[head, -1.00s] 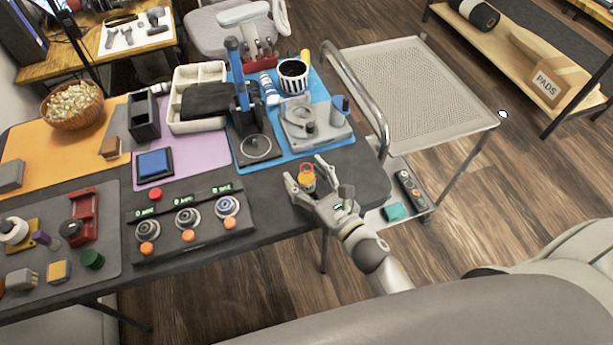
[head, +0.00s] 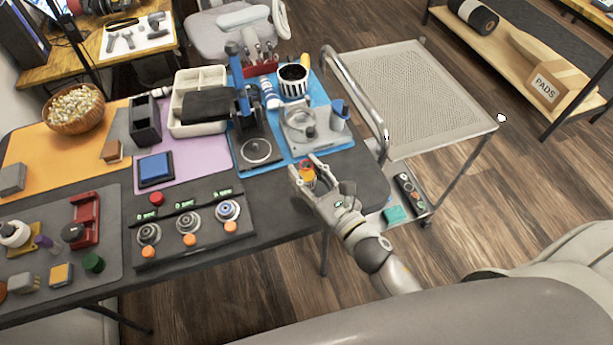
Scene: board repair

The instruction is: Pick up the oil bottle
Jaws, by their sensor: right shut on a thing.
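The oil bottle (head: 307,179), small and amber with a reddish top, is at the right part of the dark table, just in front of the blue mat. My right gripper (head: 306,168) reaches in from the lower right and is shut on the bottle, a finger on either side. The fingers and palm hide the lower part of the bottle, and I cannot tell whether it still touches the table. My left gripper is not in view.
Behind the bottle, the blue mat (head: 330,148) holds a grey fixture (head: 303,128) and a striped cup (head: 293,84). A control box (head: 190,238) with dials is to the left. A metal cart (head: 462,135) stands close to the table's right end.

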